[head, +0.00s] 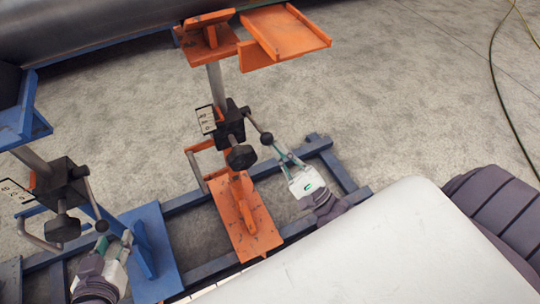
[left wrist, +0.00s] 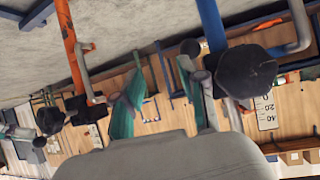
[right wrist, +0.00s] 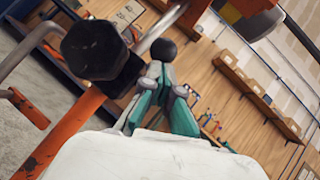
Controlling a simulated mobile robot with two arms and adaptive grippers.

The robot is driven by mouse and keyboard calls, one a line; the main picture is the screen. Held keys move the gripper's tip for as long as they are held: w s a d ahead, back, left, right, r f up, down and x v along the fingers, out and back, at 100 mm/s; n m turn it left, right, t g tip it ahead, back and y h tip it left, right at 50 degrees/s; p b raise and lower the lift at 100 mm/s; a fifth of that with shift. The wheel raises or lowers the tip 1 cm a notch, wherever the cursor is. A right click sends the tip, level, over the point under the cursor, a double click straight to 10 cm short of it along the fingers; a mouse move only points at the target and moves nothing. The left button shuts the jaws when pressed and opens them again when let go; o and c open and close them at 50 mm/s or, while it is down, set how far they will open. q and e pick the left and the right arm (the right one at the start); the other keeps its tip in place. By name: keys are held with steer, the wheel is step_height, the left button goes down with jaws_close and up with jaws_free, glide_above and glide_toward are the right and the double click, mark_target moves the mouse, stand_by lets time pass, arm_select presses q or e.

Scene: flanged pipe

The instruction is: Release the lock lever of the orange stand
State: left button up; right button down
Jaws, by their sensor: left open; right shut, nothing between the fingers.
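The orange stand (head: 247,215) stands in the middle of the head view, its post rising through a black clamp block. Its lock lever (head: 254,122) slants from the block down right to a black ball knob (head: 266,138). My right gripper (head: 279,154) is shut and empty, its fingertips close by the ball on its lower right. In the right wrist view the ball (right wrist: 163,50) appears just beyond the shut teal fingers (right wrist: 159,75); contact is unclear. My left gripper (head: 115,240) is open beside the blue stand (head: 150,240); its spread fingers also show in the left wrist view (left wrist: 158,80).
The blue stand's lever (head: 92,200) is near my left gripper. Blue rails (head: 300,225) run under both stands.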

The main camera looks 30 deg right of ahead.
arm_select(q)
steer(key=shift+s+a+f+g+y+p, duration=0.5)
steer(key=shift+s+a+f+g+p, duration=0.6)
steer(key=shift+s+g, duration=1.45)
steer(key=shift+s+a+f+g+y+p, duration=0.5)
steer(key=shift+s+a+f+g+p, duration=0.8)
steer(key=shift+s, duration=2.35)
steer(key=p+x, duration=0.1)
steer(key=x, duration=0.5)
steer(key=shift+s+d+f+g, duration=0.2)
steer(key=shift+d+g, duration=0.15)
steer(key=shift+d, duration=0.05)
arm_select(e)
steer(key=shift+m+g+h, duration=0.6)
steer(key=shift+w+r, duration=0.2)
steer(key=shift+r, duration=0.9)
steer(key=shift+w+r, duration=0.15)
steer(key=shift+r, duration=0.95)
steer(key=shift+r, duration=0.1)
